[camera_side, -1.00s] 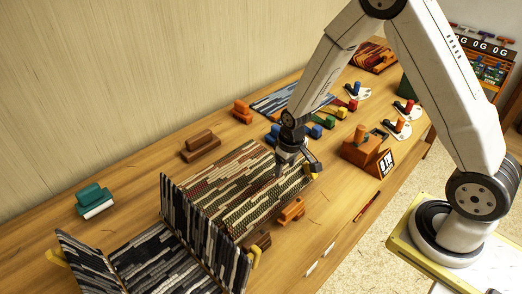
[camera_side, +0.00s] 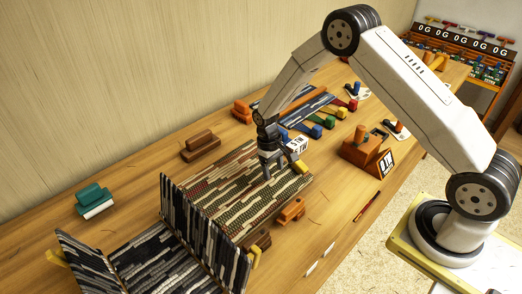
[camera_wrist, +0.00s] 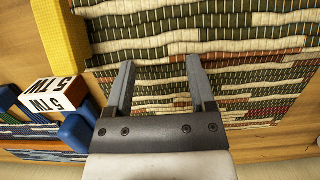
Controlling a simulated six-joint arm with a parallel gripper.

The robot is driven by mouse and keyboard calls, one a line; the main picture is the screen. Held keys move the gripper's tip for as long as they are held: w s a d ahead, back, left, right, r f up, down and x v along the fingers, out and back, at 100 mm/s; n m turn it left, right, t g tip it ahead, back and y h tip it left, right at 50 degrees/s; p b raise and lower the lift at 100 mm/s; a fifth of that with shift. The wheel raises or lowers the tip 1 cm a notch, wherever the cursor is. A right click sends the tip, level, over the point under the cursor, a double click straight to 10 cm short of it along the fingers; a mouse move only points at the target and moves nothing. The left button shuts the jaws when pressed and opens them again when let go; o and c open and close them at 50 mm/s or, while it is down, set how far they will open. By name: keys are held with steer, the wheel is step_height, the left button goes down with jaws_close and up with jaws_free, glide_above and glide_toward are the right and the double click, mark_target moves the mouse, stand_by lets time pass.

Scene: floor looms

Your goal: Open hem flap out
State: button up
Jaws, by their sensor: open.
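A woven mat (camera_side: 235,200) in green, red and cream stripes lies flat on the table; its ridged weave also shows in the wrist view (camera_wrist: 240,60). A black, grey and white flap (camera_side: 205,235) stands upright along its left edge. Beyond that flap, a dark striped panel (camera_side: 160,268) lies low, with another raised flap (camera_side: 85,262) at the far left. My gripper (camera_side: 283,174) points down over the mat's right part, away from the upright flaps. In the wrist view my gripper (camera_wrist: 158,65) is open, with no object between its fingers.
A yellow block (camera_wrist: 60,35) and a white printed block (camera_wrist: 52,95) are near the mat's edge. Orange (camera_side: 291,210) and brown (camera_side: 200,147) blocks flank the mat. A teal block (camera_side: 90,197) stands at left.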

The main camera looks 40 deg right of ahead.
steer(key=shift+w+f+g, duration=0.35)
steer(key=shift+f+g, duration=0.25)
steer(key=shift+g, duration=0.1)
steer(key=shift+w+f+g, duration=0.35)
steer(key=shift+f+g, duration=0.25)
steer(key=shift+g, duration=0.1)
steer(key=shift+w, duration=0.15)
steer(key=shift+w+r, duration=0.3)
steer(key=shift+w, duration=1.1)
steer(key=shift+w+r, duration=0.35)
steer(key=shift+w, duration=1.1)
steer(key=shift+w+r, duration=0.3)
steer(key=shift+w, duration=1.1)
steer(key=shift+d+r, duration=0.1)
